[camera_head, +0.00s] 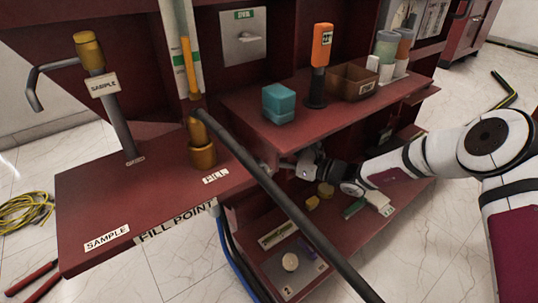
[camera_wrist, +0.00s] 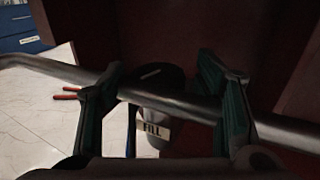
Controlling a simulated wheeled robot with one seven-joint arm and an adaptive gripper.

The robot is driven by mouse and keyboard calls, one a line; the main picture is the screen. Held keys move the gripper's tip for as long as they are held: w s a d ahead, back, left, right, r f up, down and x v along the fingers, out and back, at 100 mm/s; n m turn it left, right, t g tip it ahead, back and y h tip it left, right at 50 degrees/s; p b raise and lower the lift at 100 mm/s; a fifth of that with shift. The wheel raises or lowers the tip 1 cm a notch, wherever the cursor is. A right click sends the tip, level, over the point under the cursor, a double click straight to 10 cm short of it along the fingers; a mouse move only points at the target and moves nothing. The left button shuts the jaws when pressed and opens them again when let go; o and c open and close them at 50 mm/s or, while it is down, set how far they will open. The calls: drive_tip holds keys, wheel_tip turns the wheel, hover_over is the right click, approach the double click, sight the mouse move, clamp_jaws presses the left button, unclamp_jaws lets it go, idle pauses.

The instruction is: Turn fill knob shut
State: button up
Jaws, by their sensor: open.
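A dark grey cylindrical knob with a FILL label (camera_wrist: 152,130) shows in the wrist view between my two fingers. Part of it is hidden behind a dark metal bar that crosses the view. My gripper (camera_wrist: 160,66) is open, with one finger on each side of the knob. I cannot tell whether either finger touches the knob or the bar. In the head view my gripper (camera_head: 277,166) is at the lower shelf's left opening, just below the bench edge and close to the long bar. I cannot make out the knob there.
The long dark bar (camera_head: 285,206) slopes down past my gripper from the yellow fill fitting (camera_head: 201,150). The red bench (camera_head: 110,195) carries a sample spout (camera_head: 118,115). The upper shelf holds a teal box (camera_head: 279,104) and an orange-handled tool (camera_head: 321,50).

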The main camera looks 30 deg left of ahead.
drive_tip(key=shift+a, duration=1)
drive_tip(key=c, duration=1.2)
drive_tip(key=shift+o, duration=0.2)
